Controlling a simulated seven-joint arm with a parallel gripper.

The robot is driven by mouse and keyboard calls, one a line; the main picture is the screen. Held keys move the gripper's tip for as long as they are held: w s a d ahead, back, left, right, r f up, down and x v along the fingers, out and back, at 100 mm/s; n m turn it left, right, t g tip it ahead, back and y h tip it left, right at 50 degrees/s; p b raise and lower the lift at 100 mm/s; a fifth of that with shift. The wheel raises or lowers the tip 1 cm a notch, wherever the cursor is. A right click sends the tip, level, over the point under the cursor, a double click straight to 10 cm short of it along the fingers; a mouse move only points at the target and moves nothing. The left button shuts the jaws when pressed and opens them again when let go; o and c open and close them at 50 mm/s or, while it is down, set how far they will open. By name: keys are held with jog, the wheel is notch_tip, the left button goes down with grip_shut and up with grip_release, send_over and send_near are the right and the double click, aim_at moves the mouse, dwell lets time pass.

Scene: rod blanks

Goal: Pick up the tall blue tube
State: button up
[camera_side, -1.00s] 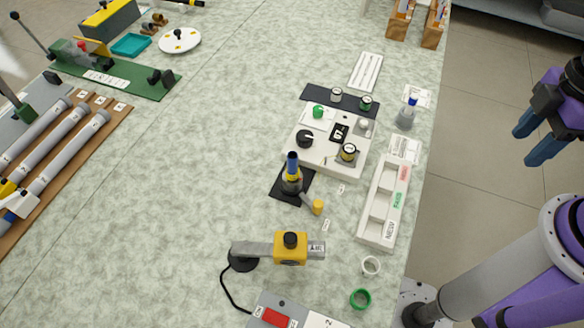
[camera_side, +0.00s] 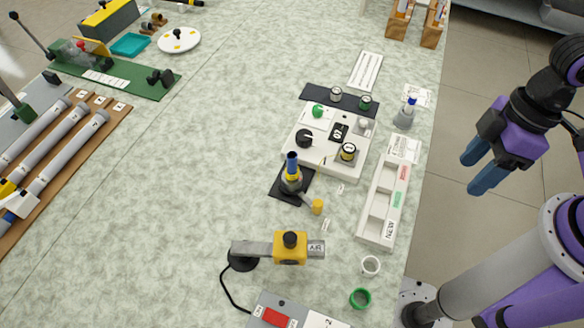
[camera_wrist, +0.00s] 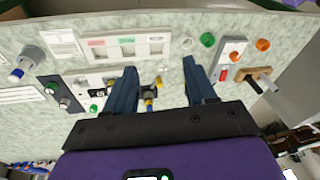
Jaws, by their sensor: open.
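A dark blue upright tube (camera_side: 292,162) with a black top stands in a grey and yellow holder (camera_side: 291,184) on a small black mat. In the wrist view the holder's blue and yellow parts (camera_wrist: 149,103) show between my fingers, partly cut off by the gripper body. A grey container with a blue top (camera_side: 407,113) stands near the table's right edge; it also shows in the wrist view (camera_wrist: 25,66). My gripper (camera_side: 470,175) is open and empty, beyond the table's right edge and apart from both. Its blue fingers are spread in the wrist view (camera_wrist: 160,66).
A white panel (camera_side: 323,162) with knobs stands just behind the holder. A white compartment tray (camera_side: 374,235) lies to its right. A yellow clamp on a grey bar (camera_side: 290,248) is in front. Grey tubes lie in a wooden rack (camera_side: 100,125) at left. The table's centre-left is clear.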

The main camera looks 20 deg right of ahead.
jog(key=w+a+f+m+t+y, duration=0.3)
jog(key=a+f+m, duration=0.1)
jog(key=a+f, duration=0.6)
jog(key=m+t+y, duration=0.1)
jog(key=t+y, duration=0.1)
jog(key=t, duration=0.7)
send_near(292, 170)
jog(key=shift+w+d+r+x, duration=0.1)
jog(key=shift+w+d+x, duration=0.05)
jog(key=shift+x, duration=1.9)
jog(key=shift+w+d+r+x, duration=0.1)
jog(key=shift+x, duration=1.9)
jog(key=shift+w+d+r+x, duration=0.15)
jog(key=shift+x, duration=1.9)
grip_shut()
